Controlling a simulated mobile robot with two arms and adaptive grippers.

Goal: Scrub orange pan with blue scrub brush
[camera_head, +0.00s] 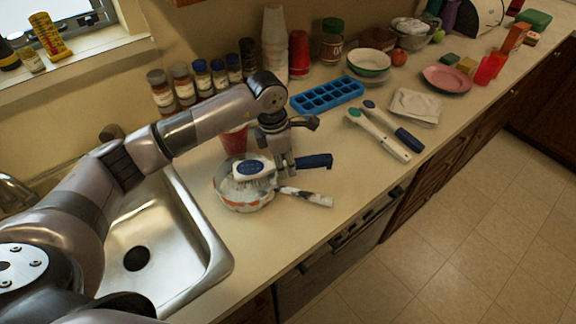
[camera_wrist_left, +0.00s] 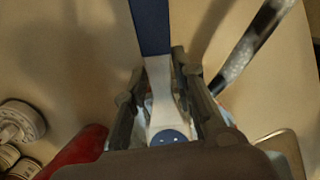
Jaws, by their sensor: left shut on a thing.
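The orange pan (camera_head: 243,201) sits on the counter just right of the sink, its inside whitish and its orange side partly showing. Its dark, white-smeared handle (camera_head: 308,198) points right, and also shows in the left wrist view (camera_wrist_left: 243,50). My left gripper (camera_head: 284,170) is shut on the blue scrub brush around its white neck. The brush's blue handle (camera_head: 314,161) points right, and its head (camera_head: 249,170) is over the pan, bristles down. I cannot tell whether the bristles touch the pan. In the left wrist view the gripper (camera_wrist_left: 172,88) encloses the white neck. My right gripper is not in view.
The steel sink (camera_head: 190,250) is left of the pan. A red cup (camera_head: 234,140) stands close behind my left gripper. A blue ice tray (camera_head: 326,96), two long-handled brushes (camera_head: 385,130) and a folded cloth (camera_head: 415,105) lie to the right. The counter in front of the tray is clear.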

